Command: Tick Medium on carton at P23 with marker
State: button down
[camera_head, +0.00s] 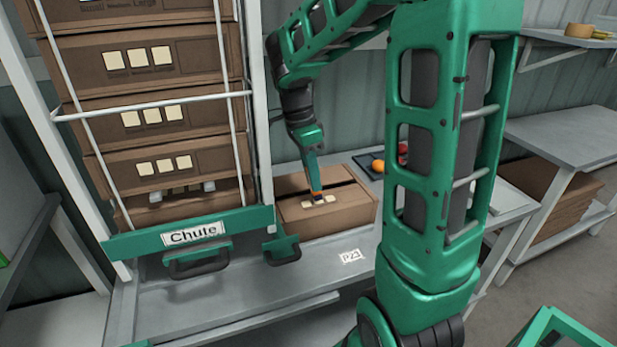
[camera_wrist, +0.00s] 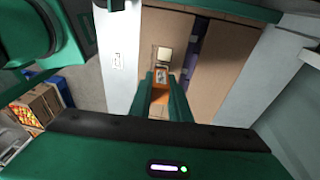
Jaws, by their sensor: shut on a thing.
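A brown carton (camera_head: 350,212) stands on the grey bench, just behind a white tag (camera_head: 350,256) whose text starts with P2. Its front carries a row of cream squares (camera_head: 307,204), partly hidden by the tool tip. My gripper (camera_head: 315,184) points down at that front and is shut on the marker (camera_head: 317,194), orange with a dark lower end, close to the middle of the row. Whether the tip touches the carton I cannot tell. In the wrist view my gripper (camera_wrist: 167,82) holds the orange marker (camera_wrist: 158,97) over the carton (camera_wrist: 215,65), with a cream square (camera_wrist: 164,54) beyond the fingertips.
A rack marked Chute (camera_head: 193,234) holds several stacked cartons (camera_head: 150,115) left of the carton. A dark tray (camera_head: 368,168) with red and orange round items lies behind it. The bench front (camera_head: 270,290) is clear. Another table (camera_head: 570,140) stands at right.

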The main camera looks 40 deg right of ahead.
jog(key=shift+f, duration=0.4)
dwell(0.4)
jog(key=shift+w+d, duration=0.25)
jog(key=shift+d, duration=0.25)
dwell(0.4)
jog(key=shift+s+a, duration=0.35)
jog(key=shift+a, duration=0.45)
dwell(0.4)
jog(key=shift+w+d, duration=0.25)
dwell(0.3)
jog(key=shift+r, duration=0.15)
jog(key=shift+r, duration=0.2)
jog(key=shift+d+r, duration=0.15)
jog(key=shift+r, duration=2.55)
